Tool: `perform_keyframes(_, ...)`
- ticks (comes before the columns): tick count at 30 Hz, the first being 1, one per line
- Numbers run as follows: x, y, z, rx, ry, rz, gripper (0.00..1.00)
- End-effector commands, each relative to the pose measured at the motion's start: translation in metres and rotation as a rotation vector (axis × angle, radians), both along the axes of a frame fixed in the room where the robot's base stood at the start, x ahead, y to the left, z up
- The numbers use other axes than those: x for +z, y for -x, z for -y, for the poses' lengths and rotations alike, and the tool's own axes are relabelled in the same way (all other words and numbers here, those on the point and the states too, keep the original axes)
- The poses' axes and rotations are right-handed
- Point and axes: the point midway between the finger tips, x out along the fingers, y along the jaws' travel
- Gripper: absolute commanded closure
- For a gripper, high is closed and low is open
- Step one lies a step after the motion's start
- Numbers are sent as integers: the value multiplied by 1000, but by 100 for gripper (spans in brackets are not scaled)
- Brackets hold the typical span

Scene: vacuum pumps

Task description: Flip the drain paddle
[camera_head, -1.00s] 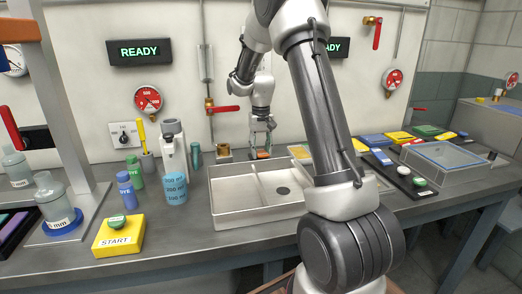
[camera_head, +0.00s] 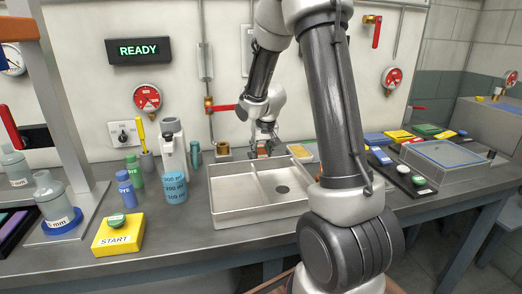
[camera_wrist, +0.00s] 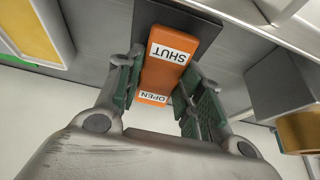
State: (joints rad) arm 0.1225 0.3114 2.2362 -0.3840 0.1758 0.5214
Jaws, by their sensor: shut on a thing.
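The drain paddle (camera_wrist: 164,66) is an orange block with white labels reading SHUT and OPEN at its two ends, on a dark base plate (camera_wrist: 203,30). My gripper (camera_wrist: 157,92) has its green-padded fingers on either side of the paddle and is shut on it. In the head view my gripper (camera_head: 264,148) is low behind the sink tray, with a bit of the orange paddle (camera_head: 263,155) between its fingers. The exact tilt of the paddle cannot be told.
A pale two-basin sink tray (camera_head: 232,217) stands in front of the gripper. A brass fitting (camera_head: 223,150) is to its left, and a yellow-framed tray (camera_head: 301,151) to its right. A red-handled valve (camera_head: 222,108) is on the wall behind.

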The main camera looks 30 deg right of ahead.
Motion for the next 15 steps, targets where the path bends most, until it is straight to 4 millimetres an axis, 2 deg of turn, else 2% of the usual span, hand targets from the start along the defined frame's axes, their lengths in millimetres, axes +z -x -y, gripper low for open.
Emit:
perform_keyframes(5, 0, 0, 0, -1, 0, -1, 87)
perform_keyframes(6, 0, 0, 0, -1, 0, -1, 55)
perform_keyframes(9, 0, 0, 0, -1, 0, -1, 41)
perform_keyframes(15, 0, 0, 0, -1, 0, -1, 41)
